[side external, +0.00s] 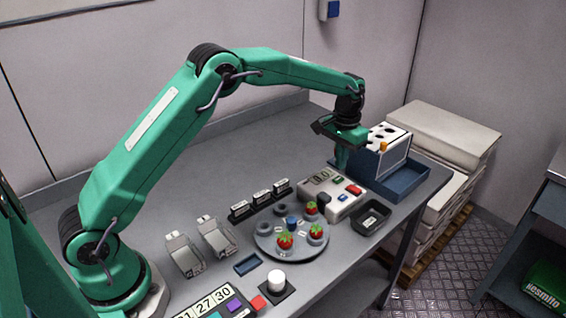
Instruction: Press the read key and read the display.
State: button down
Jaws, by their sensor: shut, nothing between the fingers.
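A pale box-shaped meter (312,188) stands near the right part of the bench. It has a small dark display (322,176) with digits too small to read surely. On it are a green key (338,182), a red key (354,190) and a blue key (342,197). I cannot read their labels, so I cannot tell which is the read key. My gripper (341,165) points down, shut and empty, over the far side of the meter, near the green key. I cannot tell whether its tips touch anything.
A round grey plate (265,242) with several strawberries stands left of the meter. A black tray (371,217) lies in front of the meter. Small black labelled stands (261,197) are behind the plate.

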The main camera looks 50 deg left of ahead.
notch_tip(320, 180, up, 4)
jog(key=shift+f, duration=0.1)
dwell(0.5)
jog(key=s+a+r+t, duration=0.3)
jog(key=s+r, duration=1.1)
jog(key=s, duration=0.2)
jog(key=s+a+f+t, duration=0.1)
jog(key=s+f+t, duration=0.1)
jog(key=s, duration=1.8)
jog(key=shift+s+a+f+t, duration=0.15)
jog(key=shift+f+t, duration=0.15)
jog(key=shift+f, duration=0.1)
